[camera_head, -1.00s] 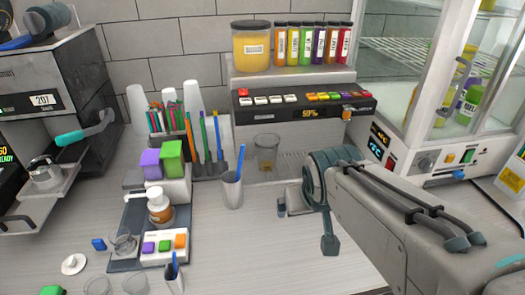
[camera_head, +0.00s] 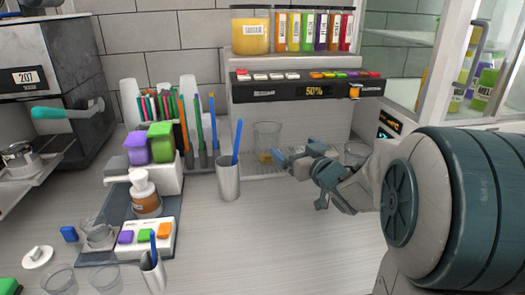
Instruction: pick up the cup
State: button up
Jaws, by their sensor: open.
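A clear cup (camera_head: 266,137) stands upright on the drip grate under the dispenser, with a little yellowish content low in it. My gripper (camera_head: 282,163) is just right of and in front of the cup, its fingers pointing left toward it. The jaws are open and empty. A fingertip overlaps the cup's lower right edge in this view, and I cannot tell whether they touch. My forearm fills the right side of the picture.
A metal holder with a blue stick (camera_head: 228,179) stands left of the gripper. The dispenser panel (camera_head: 308,88) is above. Clear cups (camera_head: 104,278), a pump bottle (camera_head: 145,193) and a button box (camera_head: 146,239) are at left. The front middle counter is clear.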

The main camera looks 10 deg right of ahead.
aim_at(276, 135)
jog(key=shift+y, duration=0.5)
jog(key=x, duration=0.8)
jog(key=shift+w+a+f, duration=0.1)
jog(key=shift+w+a, duration=0.15)
jog(key=shift+a+p+x, duration=0.15)
jog(key=shift+p+x, duration=0.05)
jog(key=shift+x, duration=1.15)
jog(key=shift+a+p+x, duration=0.15)
jog(key=shift+x, duration=1.25)
jog(key=shift+s, duration=0.15)
jog(key=c, duration=1)
